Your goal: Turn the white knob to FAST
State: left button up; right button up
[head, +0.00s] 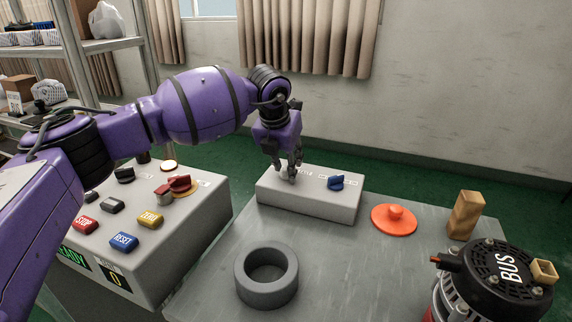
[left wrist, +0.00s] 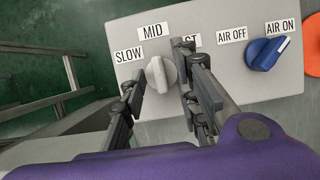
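The white knob (left wrist: 160,74) is on the top of a light grey panel box (head: 318,202). Its grip points roughly at the MID label (left wrist: 152,31), with SLOW to its left. The FAST label is partly hidden by a finger, only its end showing. My left gripper (head: 287,174) reaches down over the knob, largely hiding it in the head view. In the left wrist view its fingers (left wrist: 160,66) are apart, one on each side of the knob; I cannot tell whether they touch it. My right gripper is in neither view.
A blue knob (head: 336,182) on the same box points to AIR ON. On the bench are an orange disc (head: 395,218), a grey ring (head: 266,288), a brass block (head: 465,214) and an alternator (head: 495,275). A button console (head: 185,238) stands at left.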

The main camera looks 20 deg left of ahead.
pick_arm(q)
jog(key=c, duration=0.6)
grip_shut()
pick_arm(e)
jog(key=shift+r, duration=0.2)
pick_arm(q)
jog(key=shift+r+m+h+p, duration=0.1)
jog(key=shift+m+h+p, duration=0.2)
jog(key=shift+m+p, duration=0.6)
jog(key=shift+a+m+h+p, duration=0.15)
jog(key=shift+m+h+p, duration=0.35)
jog(key=shift+m+p, duration=0.45)
jog(key=shift+w+m+g, duration=0.1)
jog(key=shift+m+g, duration=0.2)
jog(key=shift+m, duration=0.55)
jog(key=shift+a+m+g+h+p, duration=0.1)
jog(key=shift+m+g+h+p, duration=0.35)
jog(key=shift+m, duration=0.75)
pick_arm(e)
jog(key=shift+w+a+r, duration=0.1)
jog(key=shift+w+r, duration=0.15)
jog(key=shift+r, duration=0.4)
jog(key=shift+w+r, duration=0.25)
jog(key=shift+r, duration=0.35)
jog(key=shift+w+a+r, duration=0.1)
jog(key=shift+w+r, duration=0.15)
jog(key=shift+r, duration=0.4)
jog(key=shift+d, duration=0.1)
